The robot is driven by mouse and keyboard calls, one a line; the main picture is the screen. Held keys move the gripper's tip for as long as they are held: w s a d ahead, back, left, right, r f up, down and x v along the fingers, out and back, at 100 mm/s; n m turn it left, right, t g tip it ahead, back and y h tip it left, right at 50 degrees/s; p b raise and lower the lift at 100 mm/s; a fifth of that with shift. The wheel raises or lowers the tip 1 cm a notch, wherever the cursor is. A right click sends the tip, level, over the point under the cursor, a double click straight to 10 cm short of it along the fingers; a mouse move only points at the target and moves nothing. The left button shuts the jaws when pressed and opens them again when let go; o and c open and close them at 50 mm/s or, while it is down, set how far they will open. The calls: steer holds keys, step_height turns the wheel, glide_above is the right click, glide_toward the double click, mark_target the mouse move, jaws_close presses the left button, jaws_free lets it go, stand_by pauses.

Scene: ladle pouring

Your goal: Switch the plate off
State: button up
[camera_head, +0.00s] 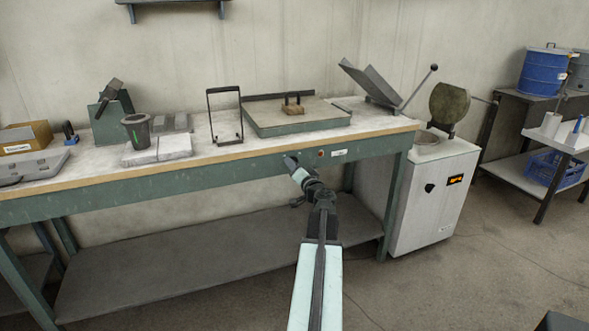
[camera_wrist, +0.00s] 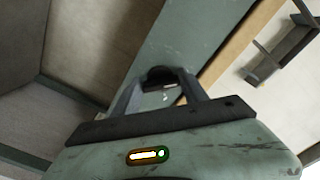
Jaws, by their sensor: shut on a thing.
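The plate (camera_head: 301,123), a low green-grey slab with a pale top, sits on the workbench in the head view. My gripper (camera_head: 290,161) reaches the green front rail of the bench, below and in front of the plate. In the wrist view my gripper (camera_wrist: 163,89) is shut on a dark rounded knob (camera_wrist: 158,72) on the green rail. The fingers hide part of the knob, and I cannot make out its setting. A small reddish-brown round fitting (camera_head: 320,154) and a white label (camera_head: 339,153) sit on the rail to the right of my gripper.
A small brown block with a dark handle (camera_head: 292,106) rests on the plate. A dark wire frame (camera_head: 225,117) stands left of it, and a dark cup (camera_head: 136,130) farther left. A white cabinet with an orange display (camera_head: 430,205) stands right of the bench. A lower shelf (camera_head: 180,262) runs underneath.

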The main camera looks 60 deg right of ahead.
stand_by(0.4)
steer(key=o, duration=1.1)
steer(key=v, duration=0.7)
steer(key=shift+s+a, duration=0.25)
steer(key=shift+a, duration=0.05)
